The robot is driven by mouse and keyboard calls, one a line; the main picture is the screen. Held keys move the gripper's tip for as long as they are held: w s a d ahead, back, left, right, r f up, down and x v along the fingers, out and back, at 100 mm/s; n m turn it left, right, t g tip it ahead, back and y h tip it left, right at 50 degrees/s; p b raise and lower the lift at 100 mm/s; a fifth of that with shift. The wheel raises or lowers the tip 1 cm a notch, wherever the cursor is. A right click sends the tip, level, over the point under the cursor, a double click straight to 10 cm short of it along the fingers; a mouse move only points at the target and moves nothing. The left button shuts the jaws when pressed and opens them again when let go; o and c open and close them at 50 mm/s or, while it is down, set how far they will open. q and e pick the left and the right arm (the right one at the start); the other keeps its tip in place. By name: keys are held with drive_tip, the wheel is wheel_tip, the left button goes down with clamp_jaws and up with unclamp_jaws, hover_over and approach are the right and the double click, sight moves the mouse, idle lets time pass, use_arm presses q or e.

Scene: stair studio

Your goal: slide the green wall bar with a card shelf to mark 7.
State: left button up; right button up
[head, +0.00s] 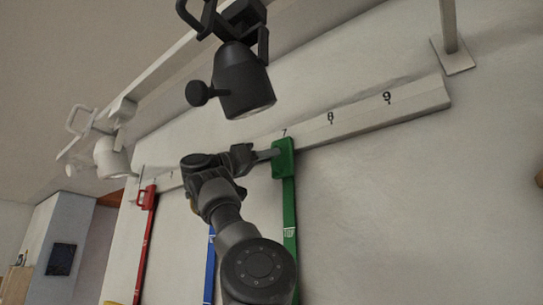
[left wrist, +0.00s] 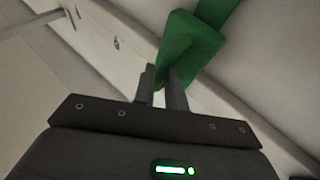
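The green wall bar (head: 290,210) hangs from the pale numbered rail (head: 420,98), with its wide green head (head: 284,150) on the rail. The head is just below mark 7 (head: 284,132). A small pale symbol, too small to read, shows on the bar. My left gripper (head: 268,154) is at the left side of the green head. In the left wrist view the green head (left wrist: 195,40) lies at the fingertips (left wrist: 163,80), which are close together with green between them. The exact grip is partly hidden. My right gripper is not in view.
Marks 8 (head: 330,118) and 9 (head: 387,97) are to the right, with that rail stretch free. A blue bar (head: 210,265) and a red bar (head: 146,240) hang to the left. A black spotlight (head: 240,80) shows above the rail.

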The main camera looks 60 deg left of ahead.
use_arm(q)
drive_tip(key=o, duration=0.3)
drive_tip(key=shift+s, duration=0.2)
drive_tip(key=shift+o, duration=0.2)
drive_tip(key=shift+d, duration=0.1)
drive_tip(key=b+v, duration=0.6)
drive_tip(key=v, duration=0.4)
drive_tip(key=shift+s, duration=0.4)
drive_tip(key=shift+w+f, duration=0.1)
